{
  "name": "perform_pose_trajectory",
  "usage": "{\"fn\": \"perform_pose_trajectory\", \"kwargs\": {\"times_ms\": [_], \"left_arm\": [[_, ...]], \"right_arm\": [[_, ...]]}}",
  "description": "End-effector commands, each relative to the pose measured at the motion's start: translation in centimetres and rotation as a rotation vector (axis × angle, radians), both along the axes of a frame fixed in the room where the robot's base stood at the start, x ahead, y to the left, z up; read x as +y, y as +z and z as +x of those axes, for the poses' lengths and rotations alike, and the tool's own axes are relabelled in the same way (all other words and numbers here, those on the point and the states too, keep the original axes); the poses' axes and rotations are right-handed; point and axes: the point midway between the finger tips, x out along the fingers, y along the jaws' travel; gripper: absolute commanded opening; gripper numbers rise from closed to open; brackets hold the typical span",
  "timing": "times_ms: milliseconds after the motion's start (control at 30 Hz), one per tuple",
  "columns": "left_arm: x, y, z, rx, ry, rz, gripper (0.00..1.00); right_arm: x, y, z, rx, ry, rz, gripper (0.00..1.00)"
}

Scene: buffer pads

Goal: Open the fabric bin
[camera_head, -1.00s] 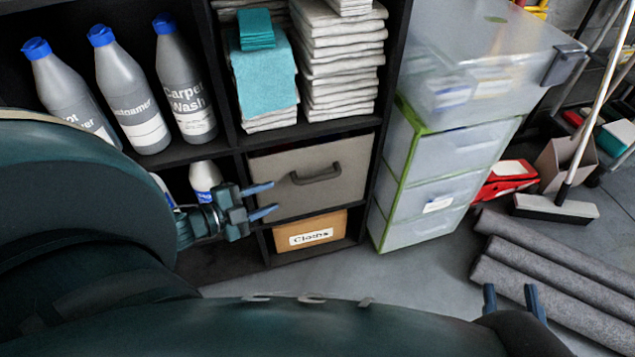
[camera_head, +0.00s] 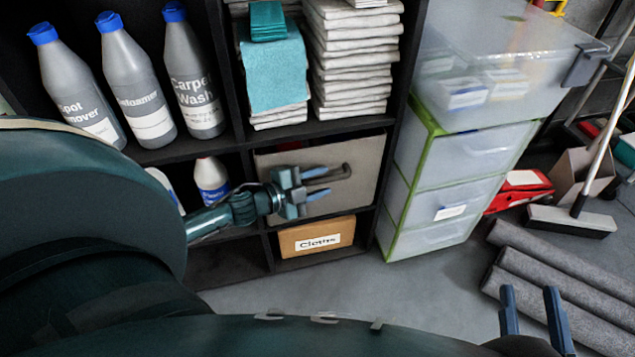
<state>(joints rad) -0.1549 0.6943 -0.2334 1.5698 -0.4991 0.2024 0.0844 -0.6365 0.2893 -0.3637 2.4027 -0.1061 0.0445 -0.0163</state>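The grey-beige fabric bin (camera_head: 362,185) sits in a shelf cubby, its front nearly flush with the shelf and a dark gap along its top. Its dark handle (camera_head: 342,174) is partly hidden by my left gripper. My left gripper (camera_head: 322,183) is in front of the bin's face, with its two blue fingers apart and pointing right. Its fingertips are at or just short of the handle; I cannot tell whether they touch it. Nothing shows clearly between the fingers. My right gripper (camera_head: 532,298) is at the bottom right, open and empty, above the floor.
Bottles (camera_head: 130,80) and folded cloths (camera_head: 350,60) stand on the shelf above. A clear drawer unit (camera_head: 460,160) stands close at the right. Grey rolls (camera_head: 560,285) lie on the floor.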

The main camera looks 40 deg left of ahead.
Motion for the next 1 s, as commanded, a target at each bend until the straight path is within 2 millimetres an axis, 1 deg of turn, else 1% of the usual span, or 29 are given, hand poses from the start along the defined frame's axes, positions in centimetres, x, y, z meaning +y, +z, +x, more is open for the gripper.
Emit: {"fn": "perform_pose_trajectory", "kwargs": {"times_ms": [100, 533, 1000], "left_arm": [[0.02, 0.00, -0.02, 0.000, 0.000, 0.000, 0.36], [0.01, -0.01, -0.04, 0.000, 0.000, -0.001, 0.01], [-0.02, -0.01, -0.08, 0.001, 0.000, -0.002, 0.00]], "right_arm": [[0.01, 0.33, 0.04, -0.008, 0.001, 0.002, 0.36], [0.00, 0.33, 0.17, -0.011, 0.001, -0.002, 0.36], [-0.03, -0.14, 0.09, 0.001, -0.001, -0.007, 0.36]]}}
